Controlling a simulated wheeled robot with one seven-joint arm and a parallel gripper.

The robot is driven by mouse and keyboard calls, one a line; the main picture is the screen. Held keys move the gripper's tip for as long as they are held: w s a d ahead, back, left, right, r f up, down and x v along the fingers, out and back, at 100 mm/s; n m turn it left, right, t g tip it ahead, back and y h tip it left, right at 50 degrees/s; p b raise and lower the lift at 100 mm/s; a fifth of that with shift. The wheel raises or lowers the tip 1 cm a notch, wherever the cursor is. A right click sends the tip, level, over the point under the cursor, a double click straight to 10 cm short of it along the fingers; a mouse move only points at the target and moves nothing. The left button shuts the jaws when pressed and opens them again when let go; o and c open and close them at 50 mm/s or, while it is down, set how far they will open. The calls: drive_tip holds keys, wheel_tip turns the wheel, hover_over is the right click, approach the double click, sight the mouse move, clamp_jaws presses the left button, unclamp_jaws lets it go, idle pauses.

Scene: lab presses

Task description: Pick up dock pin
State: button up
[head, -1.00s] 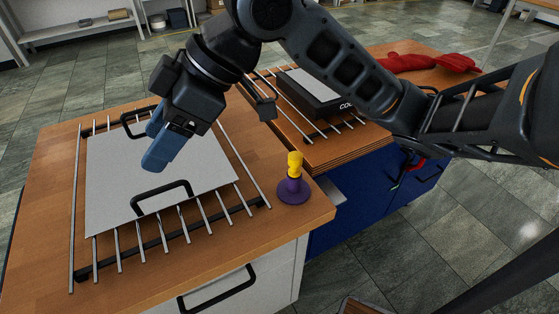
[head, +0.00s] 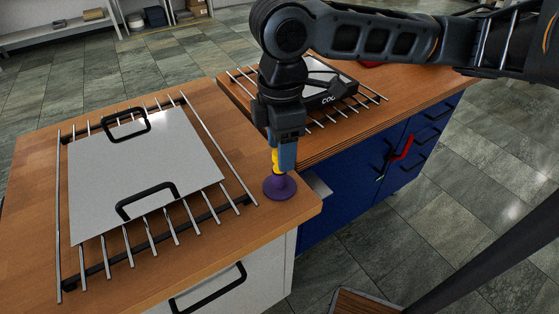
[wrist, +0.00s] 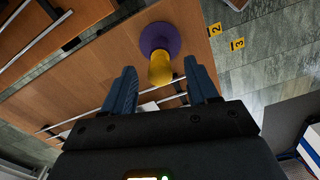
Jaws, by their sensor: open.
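The dock pin (head: 279,187) stands upright on the near right corner of the wooden table. It has a round purple base and a yellow upper part. My gripper (head: 283,168) points down over the pin in the head view and hides part of its yellow top. The blue fingers of my gripper (wrist: 160,78) are apart with nothing held. I cannot tell whether a finger touches the pin.
A grey plate (head: 140,180) with black handles lies on a rack of metal rods (head: 147,240) left of the pin. A black device (head: 325,93) sits on another rack behind. The table's right edge drops off close to the pin.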

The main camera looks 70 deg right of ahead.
drive_tip(key=shift+f, duration=1.45)
drive_tip(key=shift+w, duration=0.1)
clamp_jaws()
